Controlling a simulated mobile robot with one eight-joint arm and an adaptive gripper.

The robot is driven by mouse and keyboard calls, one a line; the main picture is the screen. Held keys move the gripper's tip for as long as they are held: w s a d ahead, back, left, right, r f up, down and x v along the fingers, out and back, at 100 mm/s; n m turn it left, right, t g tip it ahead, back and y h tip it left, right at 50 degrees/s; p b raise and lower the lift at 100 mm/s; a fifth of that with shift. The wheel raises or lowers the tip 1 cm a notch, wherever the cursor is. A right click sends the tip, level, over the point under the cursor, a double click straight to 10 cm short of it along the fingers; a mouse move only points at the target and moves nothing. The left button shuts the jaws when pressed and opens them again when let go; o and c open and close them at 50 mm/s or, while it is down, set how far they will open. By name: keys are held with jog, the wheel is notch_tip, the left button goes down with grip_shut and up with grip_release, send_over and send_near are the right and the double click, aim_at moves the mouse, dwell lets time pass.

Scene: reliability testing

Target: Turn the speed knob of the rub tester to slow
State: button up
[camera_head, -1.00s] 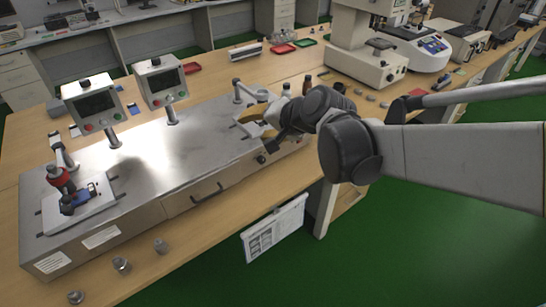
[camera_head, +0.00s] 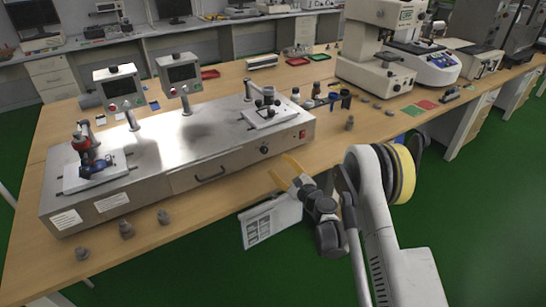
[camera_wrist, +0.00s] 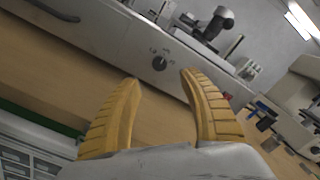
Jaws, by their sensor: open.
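The rub tester (camera_head: 190,150) is a long metal box on the wooden bench, with a rub station at each end. Its speed knob (camera_head: 264,150) is a small black dial on the front face, right of the drawer handle. In the wrist view the knob (camera_wrist: 159,63) shows with small markings around it, beyond and between my fingertips; the markings are too small to read. My gripper (camera_head: 283,170) has yellow fingers, spread open and empty, in front of and below the knob, apart from it. In the wrist view the gripper (camera_wrist: 160,78) points toward the front panel.
A red switch (camera_head: 302,134) sits right of the knob. A hanging document board (camera_head: 270,222) is at the bench's front edge, below my gripper. Small metal weights (camera_head: 126,230) stand on the bench at front left. Bottles and tools lie right of the tester.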

aim_at(265, 151)
jog(key=b+x, duration=0.1)
jog(key=x, duration=0.4)
jog(key=b+x, duration=0.2)
jog(key=x, duration=0.2)
jog(key=shift+w+a+f, duration=0.2)
jog(key=shift+w+a, duration=0.05)
jog(key=shift+w, duration=0.05)
jog(key=shift+w+a+r, duration=0.15)
jog(key=shift+w+a, duration=0.15)
jog(key=shift+w, duration=0.15)
grip_shut()
